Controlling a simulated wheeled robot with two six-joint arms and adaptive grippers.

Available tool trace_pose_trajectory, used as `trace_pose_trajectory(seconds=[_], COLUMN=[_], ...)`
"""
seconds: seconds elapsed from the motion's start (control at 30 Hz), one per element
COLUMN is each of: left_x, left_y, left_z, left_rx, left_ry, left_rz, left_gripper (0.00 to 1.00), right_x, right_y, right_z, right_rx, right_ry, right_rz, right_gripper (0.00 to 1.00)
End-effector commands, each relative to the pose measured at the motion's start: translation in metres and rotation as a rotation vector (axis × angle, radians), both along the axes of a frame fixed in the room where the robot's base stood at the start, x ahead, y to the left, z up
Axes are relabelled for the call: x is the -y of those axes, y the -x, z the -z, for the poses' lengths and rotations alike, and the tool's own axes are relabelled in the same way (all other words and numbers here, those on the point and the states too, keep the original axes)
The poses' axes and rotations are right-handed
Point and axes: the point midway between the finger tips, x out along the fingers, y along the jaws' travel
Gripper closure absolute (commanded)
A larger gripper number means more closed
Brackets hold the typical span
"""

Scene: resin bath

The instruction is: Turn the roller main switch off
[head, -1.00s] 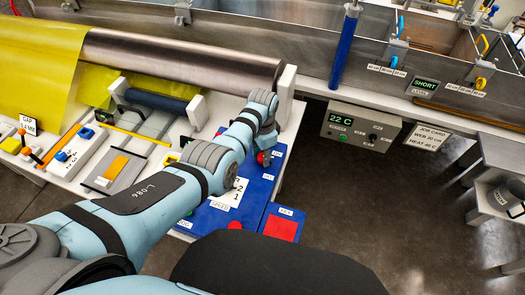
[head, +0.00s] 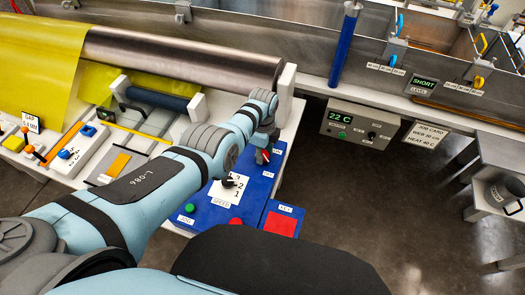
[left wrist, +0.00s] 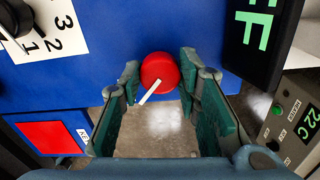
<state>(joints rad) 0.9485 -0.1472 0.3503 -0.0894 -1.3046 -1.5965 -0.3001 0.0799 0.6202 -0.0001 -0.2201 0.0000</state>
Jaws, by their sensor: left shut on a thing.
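The round red switch knob (left wrist: 158,72) with a white pointer sits on the blue control panel (left wrist: 100,80). In the left wrist view my left gripper (left wrist: 162,82) has its two fingers on either side of it, shut on it. The pointer slants toward the lower left of that view. In the head view the red knob (head: 262,157) shows just below my left gripper (head: 264,146), partly covered by it. A dark display (left wrist: 258,35) beside the knob shows green letters, cut off by the frame, with an F readable. My right gripper is out of view.
A black speed dial (head: 229,182) with a numbered plate, a green button (head: 189,208) and a red button (head: 236,222) are on the same panel. A red pad (head: 280,226) lies at its front. The steel roller (head: 185,60) runs behind my arm.

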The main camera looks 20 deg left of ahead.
Motion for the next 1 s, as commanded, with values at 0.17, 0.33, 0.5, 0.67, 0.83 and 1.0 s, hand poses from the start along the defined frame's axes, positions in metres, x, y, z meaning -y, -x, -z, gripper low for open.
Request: trace_pose_trajectory(seconds=[0.17,0.33,0.5,0.67,0.83,1.0], left_x=[0.0013,0.0013,0.0014,0.0014,0.0014,0.0009], left_y=[-0.0006,-0.0002,-0.0001,0.0000,0.0001,0.0002], left_z=[-0.0007,-0.0004,-0.0002,0.0000,0.0000,0.0000], left_rx=[0.001,0.001,0.001,0.001,0.000,0.000], left_ry=[0.003,0.003,0.003,0.003,0.003,0.002], left_rz=[0.094,0.149,0.172,0.175,0.175,0.174], left_gripper=[0.97,0.97,0.97,0.97,0.97,0.49], right_x=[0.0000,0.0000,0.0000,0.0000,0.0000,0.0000], right_y=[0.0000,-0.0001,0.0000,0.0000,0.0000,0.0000], right_z=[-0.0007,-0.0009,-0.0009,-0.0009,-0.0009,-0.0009], right_rx=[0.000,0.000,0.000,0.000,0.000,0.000], right_ry=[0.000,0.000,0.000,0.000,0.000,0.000], right_rz=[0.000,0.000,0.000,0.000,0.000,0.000], right_gripper=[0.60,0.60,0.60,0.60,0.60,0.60])
